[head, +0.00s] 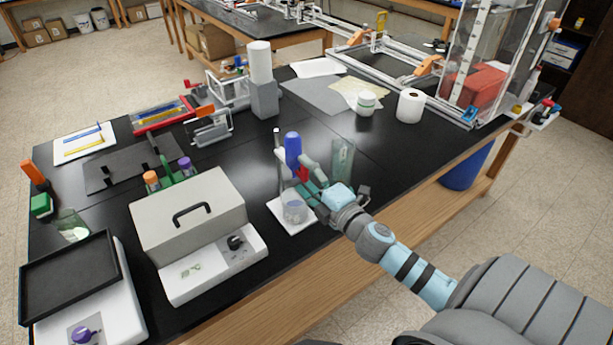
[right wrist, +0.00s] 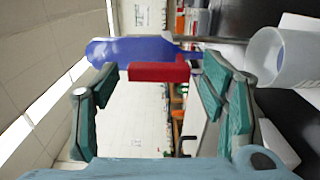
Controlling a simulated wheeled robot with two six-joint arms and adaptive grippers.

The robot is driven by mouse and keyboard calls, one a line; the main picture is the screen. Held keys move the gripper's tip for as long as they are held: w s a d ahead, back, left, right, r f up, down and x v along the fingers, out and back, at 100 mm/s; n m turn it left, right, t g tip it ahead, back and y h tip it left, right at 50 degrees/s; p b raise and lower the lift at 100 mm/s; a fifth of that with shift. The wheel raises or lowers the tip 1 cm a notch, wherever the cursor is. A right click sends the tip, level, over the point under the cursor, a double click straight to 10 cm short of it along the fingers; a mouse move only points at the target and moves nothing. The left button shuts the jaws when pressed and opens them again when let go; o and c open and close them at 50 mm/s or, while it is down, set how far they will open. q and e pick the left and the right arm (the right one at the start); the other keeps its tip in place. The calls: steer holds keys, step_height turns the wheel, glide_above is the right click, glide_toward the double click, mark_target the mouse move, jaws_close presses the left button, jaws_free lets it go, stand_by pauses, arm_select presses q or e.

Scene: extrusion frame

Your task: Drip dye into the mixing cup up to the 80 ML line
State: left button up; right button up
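A blue dye container (head: 293,146) stands upright beside a grey rod, with a red valve piece (head: 303,173) below it. Both also show in the right wrist view, the blue body (right wrist: 130,50) and the red piece (right wrist: 160,71). My right gripper (head: 307,183) has its fingers spread on either side of the red piece, with small gaps visible at both sides. The translucent mixing cup (head: 294,209) stands below, on a white plate; it also shows in the right wrist view (right wrist: 283,58). Its scale line and fill level are too small to read. My left gripper is out of view.
A greenish glass vessel (head: 342,160) stands close behind my right gripper. A grey-topped box instrument (head: 188,215) is left of the cup. A white roll (head: 409,106) and a small jar (head: 366,103) stand farther right. The black tabletop between is mostly clear.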

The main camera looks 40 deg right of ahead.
steer(key=shift+s, duration=0.1)
steer(key=s, duration=1.1)
steer(key=shift+s+a, duration=0.15)
steer(key=shift+s, duration=0.25)
